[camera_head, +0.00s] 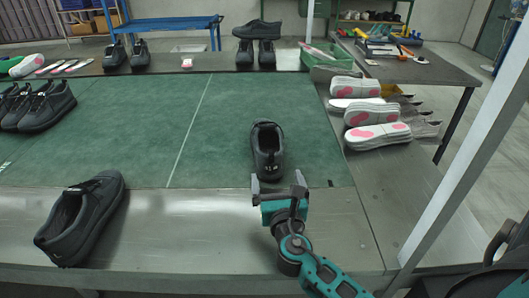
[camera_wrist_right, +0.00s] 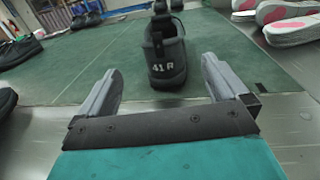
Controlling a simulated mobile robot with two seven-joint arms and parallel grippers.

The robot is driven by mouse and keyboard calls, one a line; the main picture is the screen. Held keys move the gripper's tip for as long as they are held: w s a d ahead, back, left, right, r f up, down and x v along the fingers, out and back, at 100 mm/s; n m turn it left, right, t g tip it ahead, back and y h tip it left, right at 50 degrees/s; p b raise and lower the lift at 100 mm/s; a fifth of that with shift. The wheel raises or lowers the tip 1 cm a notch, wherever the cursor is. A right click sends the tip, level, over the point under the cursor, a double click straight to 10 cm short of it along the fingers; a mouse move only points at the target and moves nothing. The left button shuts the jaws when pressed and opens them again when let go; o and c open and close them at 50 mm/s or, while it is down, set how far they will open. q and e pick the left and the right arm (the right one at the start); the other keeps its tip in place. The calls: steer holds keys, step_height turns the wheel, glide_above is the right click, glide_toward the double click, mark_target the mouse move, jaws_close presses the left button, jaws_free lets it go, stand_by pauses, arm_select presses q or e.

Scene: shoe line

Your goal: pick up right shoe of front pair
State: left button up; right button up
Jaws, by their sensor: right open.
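A black shoe (camera_head: 267,150) stands upright on the green mat, its heel towards me. In the right wrist view the shoe (camera_wrist_right: 166,58) shows the mark "41 R" on its heel. My right gripper (camera_head: 279,183) is open and empty, just in front of the heel and apart from it. Its two fingers (camera_wrist_right: 160,80) point at the shoe, one to each side of it in that view. Another black shoe (camera_head: 78,220) lies on the metal front strip at the left, turned at an angle. My left gripper is not in view.
The green mat (camera_head: 120,150) is clear around the shoe. Several black shoes (camera_head: 45,108) stand at its left edge. Stacked soles with pink patches (camera_head: 378,135) lie at the right. More black shoes (camera_head: 266,55) stand at the back. A grey post (camera_head: 470,150) rises at the right.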

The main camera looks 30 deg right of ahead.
mark_target(272, 164)
steer(key=shift+s+a+f+b, duration=0.1)
steer(key=shift+s+f+b, duration=0.1)
steer(key=shift+f+b, duration=0.5)
steer(key=x, duration=0.7)
steer(key=shift+f, duration=0.2)
steer(key=shift+f+b+x, duration=0.1)
steer(key=shift+b+x, duration=0.2)
steer(key=shift+x, duration=1.2)
steer(key=shift+f+b+x, duration=0.15)
steer(key=shift+b+x, duration=0.15)
steer(key=shift+x, duration=1.15)
steer(key=shift+c, duration=0.5)
steer(key=shift+s, duration=0.1)
steer(key=c, duration=0.9)
steer(key=shift+r, duration=0.1)
